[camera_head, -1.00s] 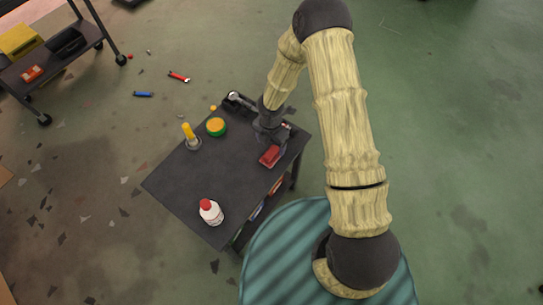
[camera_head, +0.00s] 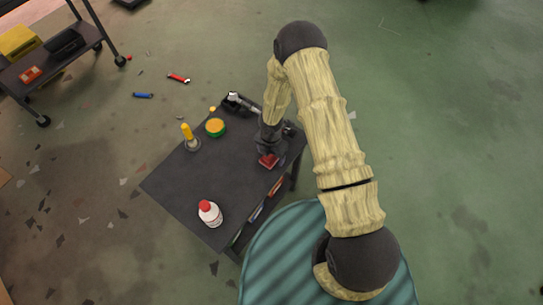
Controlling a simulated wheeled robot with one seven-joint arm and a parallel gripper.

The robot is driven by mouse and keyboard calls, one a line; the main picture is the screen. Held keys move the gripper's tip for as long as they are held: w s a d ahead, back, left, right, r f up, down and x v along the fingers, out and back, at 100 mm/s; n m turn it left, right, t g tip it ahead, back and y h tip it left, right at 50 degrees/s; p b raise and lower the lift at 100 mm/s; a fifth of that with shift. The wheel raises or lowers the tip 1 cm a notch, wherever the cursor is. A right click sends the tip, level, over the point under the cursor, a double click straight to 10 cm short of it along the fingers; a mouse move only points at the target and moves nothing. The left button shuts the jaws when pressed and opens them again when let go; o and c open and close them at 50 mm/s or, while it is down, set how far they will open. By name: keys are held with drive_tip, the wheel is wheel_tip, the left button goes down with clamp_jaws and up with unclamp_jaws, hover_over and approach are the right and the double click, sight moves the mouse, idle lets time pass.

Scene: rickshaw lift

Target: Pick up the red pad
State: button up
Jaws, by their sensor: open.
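The red pad (camera_head: 268,161) lies on the dark top of the cart (camera_head: 188,190), near its right edge. My gripper (camera_head: 268,150) is right at the pad, pointing down over its far part, and covers some of it. The jaws are open. The view is too small to tell whether the fingers touch the pad or stand on both sides of it.
A white bottle with a red cap (camera_head: 210,213) stands at the cart's front. A grey metal tool (camera_head: 238,99) lies at the back corner. The cart's middle is clear.

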idle(0.5)
drive_tip(key=c, duration=1.1)
drive_tip(key=shift+o, duration=0.2)
wheel_tip(320, 180, up, 10)
drive_tip(key=shift+p, duration=0.7)
